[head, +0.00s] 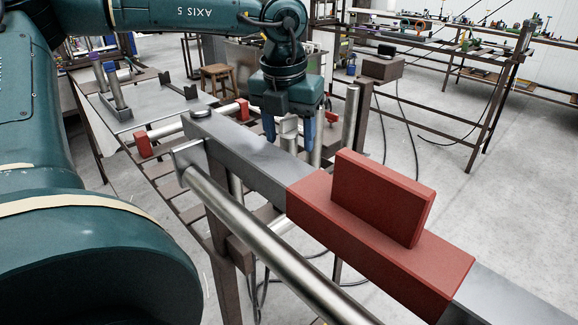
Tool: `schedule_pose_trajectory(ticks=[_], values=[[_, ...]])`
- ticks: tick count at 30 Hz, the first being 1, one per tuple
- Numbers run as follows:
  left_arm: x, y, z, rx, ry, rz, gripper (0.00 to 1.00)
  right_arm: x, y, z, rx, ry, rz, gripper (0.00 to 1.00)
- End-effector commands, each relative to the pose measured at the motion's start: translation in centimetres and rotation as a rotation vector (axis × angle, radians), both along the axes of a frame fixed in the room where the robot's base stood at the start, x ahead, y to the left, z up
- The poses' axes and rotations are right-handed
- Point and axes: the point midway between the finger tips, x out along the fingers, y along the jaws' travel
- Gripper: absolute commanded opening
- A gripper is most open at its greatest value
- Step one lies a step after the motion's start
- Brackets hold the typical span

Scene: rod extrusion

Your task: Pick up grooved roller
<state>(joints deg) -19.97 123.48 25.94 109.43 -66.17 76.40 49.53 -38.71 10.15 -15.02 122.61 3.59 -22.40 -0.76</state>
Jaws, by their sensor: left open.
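My left gripper (289,128) hangs down at the top centre, its blue fingers apart and pointing down. A short silver metal cylinder (289,126) shows between the fingers, and it may be the grooved roller. Its grooves are too small to make out, and I cannot tell whether the fingers touch it. The rail in front hides what is below it. My right gripper is not in view.
A grey metal rail (247,153) with a red block (385,195) crosses the foreground. A long silver rod (262,245) runs beside it. Upright posts (350,116) stand close to the gripper's right. A grey plate (150,108) lies at left. A wooden stool (221,78) stands behind.

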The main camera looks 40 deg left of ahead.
Motion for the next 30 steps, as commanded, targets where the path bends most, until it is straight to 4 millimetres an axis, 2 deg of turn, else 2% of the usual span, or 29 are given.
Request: schedule_pose_trajectory(ticks=[4, 11, 30], values=[[0.19, 0.09, -1.28, 0.000, -0.001, 0.001, 0.56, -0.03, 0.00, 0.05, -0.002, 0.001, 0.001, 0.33], [0.23, 0.10, -1.41, 0.000, -0.002, 0.001, 0.56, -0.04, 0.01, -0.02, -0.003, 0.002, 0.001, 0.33], [0.22, 0.10, -1.36, 0.000, -0.002, 0.001, 0.03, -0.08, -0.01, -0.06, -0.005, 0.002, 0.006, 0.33]])
